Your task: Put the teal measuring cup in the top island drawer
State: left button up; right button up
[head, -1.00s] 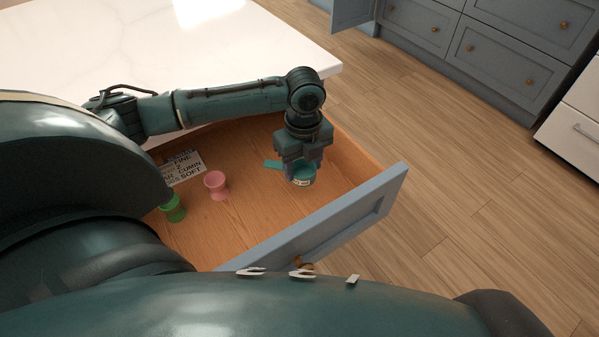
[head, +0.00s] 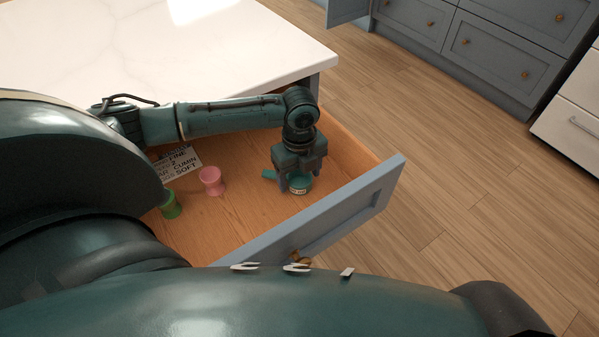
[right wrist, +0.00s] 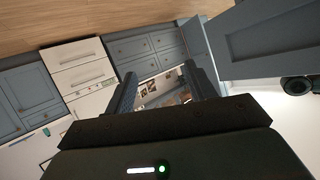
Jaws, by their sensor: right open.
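The teal measuring cup (head: 300,186) is inside the open top island drawer (head: 240,222), near its front right corner, with its handle pointing left. My left gripper (head: 299,180) points down and is shut on the cup. The cup is at or just above the wooden drawer floor; I cannot tell if it touches. My right gripper (right wrist: 160,88) is open and empty in the right wrist view, away from the drawer's inside.
A pink cup (head: 212,180), a green cup (head: 170,206) and a printed card (head: 183,160) lie in the drawer to the left. The drawer front (head: 330,220) faces my body. The white island top (head: 150,50) is behind. Blue cabinets (head: 480,50) stand across open floor.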

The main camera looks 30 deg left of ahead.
pick_arm(q)
jog(key=shift+o, duration=0.2)
pick_arm(e)
jog(key=shift+f, duration=0.1)
pick_arm(q)
jog(key=shift+r, duration=0.2)
notch_tip(320, 180, up, 12)
jog(key=p, duration=0.2)
pick_arm(e)
jog(key=shift+w+a+g, duration=0.25)
jog(key=shift+a+g, duration=0.05)
jog(key=shift+s, duration=0.15)
pick_arm(q)
jog(key=shift+f, duration=0.1)
pick_arm(e)
jog(key=shift+s, duration=0.1)
